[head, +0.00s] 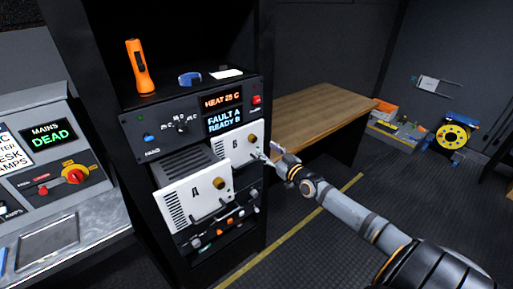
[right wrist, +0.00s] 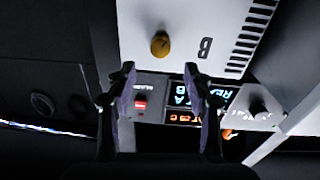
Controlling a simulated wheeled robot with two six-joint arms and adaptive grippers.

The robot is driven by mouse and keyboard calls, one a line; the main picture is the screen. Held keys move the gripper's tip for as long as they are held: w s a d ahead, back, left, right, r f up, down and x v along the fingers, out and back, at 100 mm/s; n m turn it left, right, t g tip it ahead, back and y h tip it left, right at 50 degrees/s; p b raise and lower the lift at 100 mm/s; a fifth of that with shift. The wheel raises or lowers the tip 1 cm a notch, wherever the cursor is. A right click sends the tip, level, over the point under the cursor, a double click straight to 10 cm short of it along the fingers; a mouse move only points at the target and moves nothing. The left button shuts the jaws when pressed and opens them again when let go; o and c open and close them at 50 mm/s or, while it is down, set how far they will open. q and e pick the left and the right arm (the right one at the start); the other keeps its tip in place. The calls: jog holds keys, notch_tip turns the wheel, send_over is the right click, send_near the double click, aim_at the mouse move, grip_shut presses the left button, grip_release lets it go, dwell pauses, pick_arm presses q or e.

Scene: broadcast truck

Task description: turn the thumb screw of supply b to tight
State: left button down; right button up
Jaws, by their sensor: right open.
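Supply B (head: 226,153) is a white-fronted unit in the black rack, marked with a B. Its brass-coloured thumb screw (head: 253,138) sits at the upper right of its front. In the right wrist view the supply's face (right wrist: 185,20) appears upside down, with the thumb screw (right wrist: 160,44) just beyond and between the fingertips. My right gripper (head: 266,156) is open and empty in front of supply B, close to the screw; it also shows in the right wrist view (right wrist: 160,72). I see no contact with the screw. My left gripper is out of view.
Supply A (head: 180,205), with its own brass screw (head: 218,184), stands farther out, left of and below supply B. The panel display (head: 224,119) above reads FAULT A, READY B. An orange torch (head: 138,68) stands on the rack. A wooden desk (head: 315,110) is to the right.

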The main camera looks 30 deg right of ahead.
aim_at(255, 140)
jog(key=w+b, duration=0.1)
jog(key=w, duration=0.2)
jog(key=w+b, duration=0.1)
jog(key=w, duration=0.1)
jog(key=shift+w+a+f+b, duration=0.1)
jog(key=shift+w+f+b, duration=0.05)
jog(key=shift+f+b, duration=0.2)
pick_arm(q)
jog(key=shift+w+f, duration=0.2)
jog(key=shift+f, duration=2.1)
pick_arm(e)
jog(key=shift+w+r, duration=0.25)
jog(key=shift+w, duration=0.45)
grip_shut()
